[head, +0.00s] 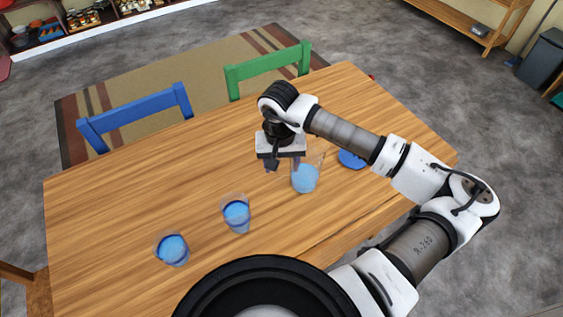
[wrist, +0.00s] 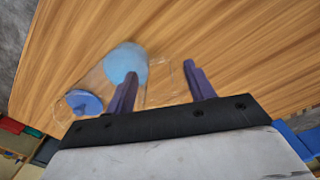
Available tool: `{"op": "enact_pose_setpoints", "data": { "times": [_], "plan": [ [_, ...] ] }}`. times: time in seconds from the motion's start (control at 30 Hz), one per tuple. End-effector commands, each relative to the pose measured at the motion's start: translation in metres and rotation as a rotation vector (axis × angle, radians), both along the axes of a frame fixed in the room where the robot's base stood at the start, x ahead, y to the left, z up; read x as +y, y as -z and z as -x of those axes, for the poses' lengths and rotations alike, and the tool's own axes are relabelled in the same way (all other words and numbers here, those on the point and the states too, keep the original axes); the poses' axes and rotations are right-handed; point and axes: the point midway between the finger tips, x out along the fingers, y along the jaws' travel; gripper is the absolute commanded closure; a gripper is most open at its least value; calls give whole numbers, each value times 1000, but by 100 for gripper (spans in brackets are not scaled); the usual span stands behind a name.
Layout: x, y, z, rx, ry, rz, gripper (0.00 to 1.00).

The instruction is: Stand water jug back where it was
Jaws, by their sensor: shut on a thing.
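The water jug (head: 305,179) is clear, with light blue water in it. My gripper is shut on the jug's handle, which is hard to make out.
Two clear glasses with blue water stand on the wooden table (head: 120,205), one at left (head: 172,249) and one nearer the middle (head: 236,213). A blue chair (head: 135,115) and a green chair (head: 268,67) stand at the far edge. The left table top is mostly clear.

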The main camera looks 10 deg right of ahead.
Motion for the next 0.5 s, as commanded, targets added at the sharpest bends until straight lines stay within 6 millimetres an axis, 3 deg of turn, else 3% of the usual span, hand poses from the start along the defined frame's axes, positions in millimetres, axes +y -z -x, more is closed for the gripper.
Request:
{"op": "enact_pose_setpoints", "data": {
  "times": [0.07, 0.1, 0.23, 0.5],
  "plan": [
    [0, 3, 0, -2, 0, 1, 94],
    [0, 1, 0, -1, 0, 0, 41],
    [0, 1, 0, 0, 0, 0, 25],
    [0, 1, 0, 0, 0, -1, 25]
  ]
}}
